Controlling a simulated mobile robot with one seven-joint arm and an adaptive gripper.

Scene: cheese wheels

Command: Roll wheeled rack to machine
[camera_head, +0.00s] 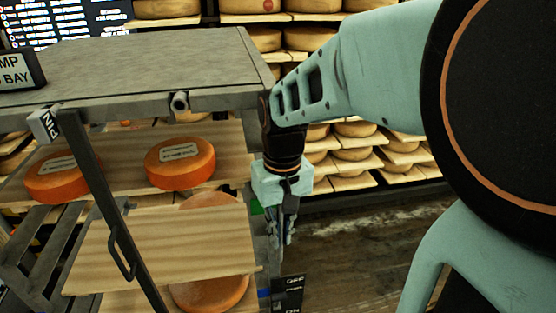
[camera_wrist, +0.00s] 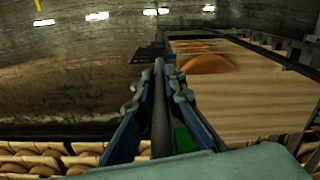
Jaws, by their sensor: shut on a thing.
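The wheeled rack has wooden shelves (camera_head: 165,245) carrying orange cheese wheels (camera_head: 180,163). Its wheels are out of sight. My gripper (camera_head: 280,238) hangs at the right side of the rack, pointing down. In the wrist view my gripper (camera_wrist: 160,78) has its fingers closed around a thin dark upright bar (camera_wrist: 160,120) at the rack's edge. A shelf with an orange wheel (camera_wrist: 207,64) lies just right of the fingers. A grey slab top (camera_head: 140,65) stands above the shelves; I cannot tell whether it belongs to the rack or the machine.
A sign reading "MP" and "BAY" (camera_head: 18,72) stands on the slab. Shelves of pale cheese wheels (camera_head: 355,154) line the back. Open floor (camera_head: 370,230) lies to the right.

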